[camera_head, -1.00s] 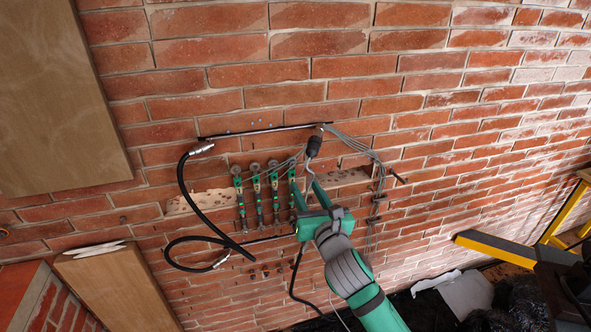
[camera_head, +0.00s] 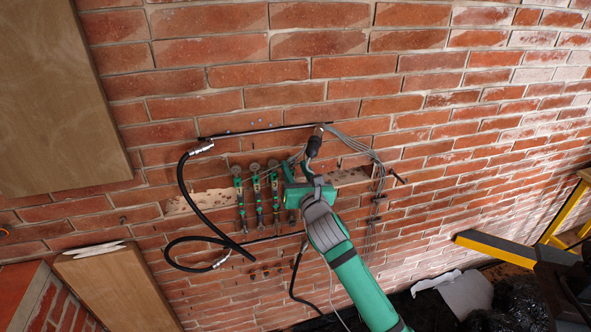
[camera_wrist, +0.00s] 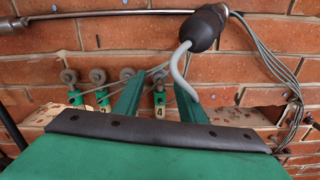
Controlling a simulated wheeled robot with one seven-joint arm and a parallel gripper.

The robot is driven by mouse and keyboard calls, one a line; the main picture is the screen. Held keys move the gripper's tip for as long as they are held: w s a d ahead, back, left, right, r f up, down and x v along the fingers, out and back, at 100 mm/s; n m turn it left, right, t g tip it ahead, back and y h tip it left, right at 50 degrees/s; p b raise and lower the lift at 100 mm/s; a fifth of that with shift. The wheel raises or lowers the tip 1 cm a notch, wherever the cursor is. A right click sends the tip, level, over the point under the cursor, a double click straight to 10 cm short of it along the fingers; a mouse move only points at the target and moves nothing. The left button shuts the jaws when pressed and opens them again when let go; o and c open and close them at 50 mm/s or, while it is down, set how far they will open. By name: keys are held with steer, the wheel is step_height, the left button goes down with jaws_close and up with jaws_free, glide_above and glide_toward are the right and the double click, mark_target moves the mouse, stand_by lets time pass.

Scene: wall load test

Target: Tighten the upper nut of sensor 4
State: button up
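Several green sensors hang in a row on the brick wall, each with a round grey nut at its top. Sensor 4 (camera_wrist: 160,99) shows its label "4" between my fingers in the wrist view, with its upper nut (camera_wrist: 159,76) just above. My gripper (camera_wrist: 161,92) has its two green fingers apart, one to each side of sensor 4 in the picture. I see no finger touching the nut; the depth between them is unclear. In the head view my gripper (camera_head: 298,172) covers most of sensor 4. The lower sensor parts are hidden behind my gripper body in the wrist view.
A dark bulb-shaped fitting (camera_wrist: 206,28) with a bent grey tube hangs close by my right finger. Thin grey cables (camera_wrist: 265,65) run beside it. A metal rod (camera_head: 255,131) crosses above the sensors. A black hose (camera_head: 193,205) loops at left.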

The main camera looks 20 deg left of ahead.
steer(key=shift+c, duration=0.2)
jaws_close()
